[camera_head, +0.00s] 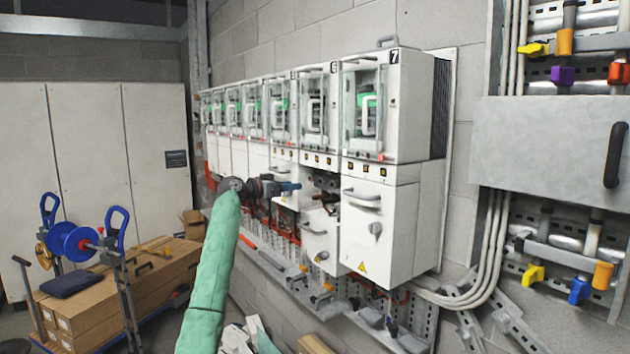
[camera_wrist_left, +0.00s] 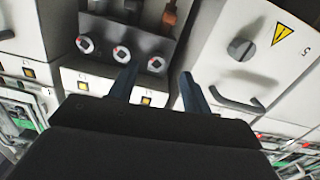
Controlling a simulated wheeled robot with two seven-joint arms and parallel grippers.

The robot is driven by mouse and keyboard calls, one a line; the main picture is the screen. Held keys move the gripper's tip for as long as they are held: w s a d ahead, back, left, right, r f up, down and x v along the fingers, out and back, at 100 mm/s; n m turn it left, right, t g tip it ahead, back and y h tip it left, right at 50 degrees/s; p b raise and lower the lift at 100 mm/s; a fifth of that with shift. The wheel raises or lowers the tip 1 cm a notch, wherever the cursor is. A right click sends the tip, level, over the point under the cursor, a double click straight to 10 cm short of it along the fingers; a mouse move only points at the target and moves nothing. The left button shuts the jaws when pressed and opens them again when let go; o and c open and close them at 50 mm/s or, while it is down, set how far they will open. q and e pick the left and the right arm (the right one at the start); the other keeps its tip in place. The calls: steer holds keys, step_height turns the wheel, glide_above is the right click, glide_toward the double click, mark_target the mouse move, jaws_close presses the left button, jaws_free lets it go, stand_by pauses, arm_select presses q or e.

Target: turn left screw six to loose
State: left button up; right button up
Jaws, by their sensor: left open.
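Three round screws with red marks sit in a row on a grey strip in the left wrist view, which looks upside down. Because of that, the rightmost one there (camera_wrist_left: 156,64) appears to be the left screw of drive six. The other two are the middle screw (camera_wrist_left: 121,54) and the far one (camera_wrist_left: 85,44). My left gripper (camera_head: 292,187) is open in front of drive six (camera_head: 316,105). In the left wrist view its fingertips (camera_wrist_left: 160,69) lie on either side of the rightmost screw; I cannot tell whether they touch it. The right gripper is not in view.
Drive seven (camera_head: 418,100) stands to the right with its lower cabinet (camera_head: 395,245) closed. A white front with a handle (camera_head: 320,243) hangs below drive six. In the left wrist view, the cabinet marked 5 (camera_wrist_left: 220,45) with a knob stands close beside the fingers.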

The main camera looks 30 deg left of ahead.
mark_target(313, 178)
arm_select(q)
steer(key=w+d+r+m+p, duration=0.1)
steer(key=w+d+p, duration=0.2)
steer(key=w, duration=0.3)
steer(key=shift+w+r+t+p, duration=0.2)
steer(key=shift+w+t+p, duration=0.15)
steer(key=shift+p, duration=0.25)
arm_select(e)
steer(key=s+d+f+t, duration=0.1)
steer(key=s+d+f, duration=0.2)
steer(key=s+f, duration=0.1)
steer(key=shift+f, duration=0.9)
arm_select(q)
steer(key=c, duration=0.9)
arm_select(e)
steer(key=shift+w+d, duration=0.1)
